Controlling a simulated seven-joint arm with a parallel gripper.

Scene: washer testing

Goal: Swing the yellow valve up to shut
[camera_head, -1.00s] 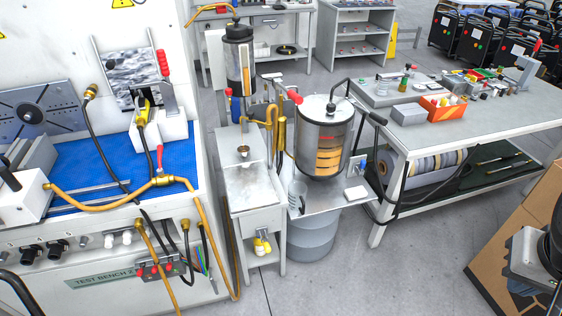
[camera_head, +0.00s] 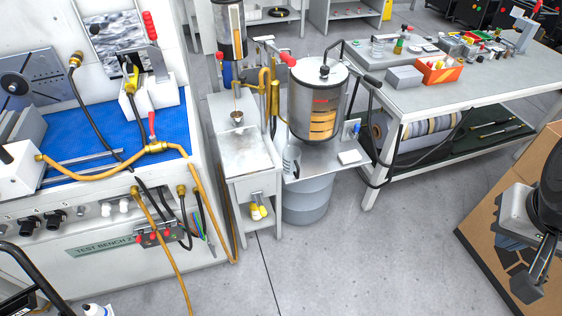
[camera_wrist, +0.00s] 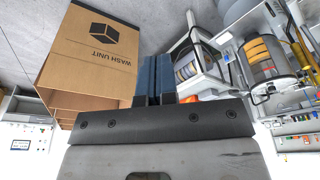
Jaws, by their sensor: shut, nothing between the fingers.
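Yellow pipework (camera_head: 263,90) runs beside the steel tank (camera_head: 317,100) in the head view. A slim yellow handle (camera_head: 275,100) hangs upright beside it and looks like the yellow valve's lever, pointing down; its pivot is too small to make out. In the wrist view, yellow piping (camera_wrist: 262,93) shows small and tilted near the tank (camera_wrist: 270,58). My gripper (camera_wrist: 160,72) has its two blue fingers together, with nothing between them. It is far from the valve, over the floor near the cardboard box on the right.
The brown wash unit box (camera_head: 490,220) stands on the floor at right, close to my arm. A workbench (camera_head: 440,105) with an orange bin (camera_head: 440,70) is behind. The test bench (camera_head: 95,265) with hoses is at left. The floor between is clear.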

